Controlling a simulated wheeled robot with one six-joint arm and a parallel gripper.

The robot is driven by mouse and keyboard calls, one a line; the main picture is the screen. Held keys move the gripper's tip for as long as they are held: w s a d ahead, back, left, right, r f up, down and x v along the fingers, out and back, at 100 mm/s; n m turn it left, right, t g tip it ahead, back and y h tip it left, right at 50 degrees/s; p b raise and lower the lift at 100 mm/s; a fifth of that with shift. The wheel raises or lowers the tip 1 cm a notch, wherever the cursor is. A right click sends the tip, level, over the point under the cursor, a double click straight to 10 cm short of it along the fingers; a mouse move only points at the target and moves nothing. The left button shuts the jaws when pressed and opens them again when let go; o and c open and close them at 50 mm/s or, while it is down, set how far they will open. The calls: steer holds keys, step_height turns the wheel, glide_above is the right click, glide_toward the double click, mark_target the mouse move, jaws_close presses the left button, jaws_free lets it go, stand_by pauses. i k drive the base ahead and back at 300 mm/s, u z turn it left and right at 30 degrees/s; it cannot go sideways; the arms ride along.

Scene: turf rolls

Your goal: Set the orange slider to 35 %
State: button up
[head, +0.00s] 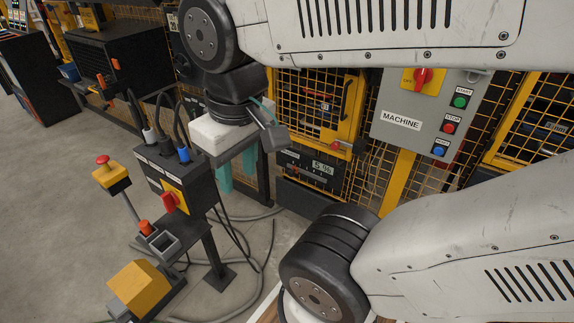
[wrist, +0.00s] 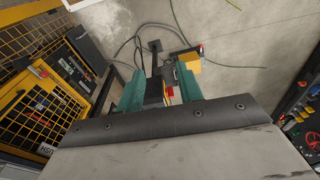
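A dark slider panel (head: 308,178) is fixed low on the yellow mesh fence in the head view. Its small lit display (head: 322,168) seems to read about 5 %, but the digits are small. A small orange-red slider knob (head: 296,171) shows near the panel's left end. My gripper (head: 238,170) hangs left of the panel, apart from it, with its teal fingers pointing down. In the wrist view my gripper (wrist: 162,92) has its two fingers well apart, with nothing held between them. A dark panel on the fence (wrist: 70,70) shows at left there; its knob is too small to tell.
A dark control box (head: 178,180) with a red knob stands on a post left of my gripper. A grey MACHINE box (head: 425,115) with several buttons hangs at right. A yellow box (head: 140,286) is at lower left. Cables lie on the floor; free floor is at far left.

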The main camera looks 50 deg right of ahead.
mark_target(292, 173)
steer(key=z, duration=0.5)
steer(key=i, duration=1)
steer(key=z, duration=0.65)
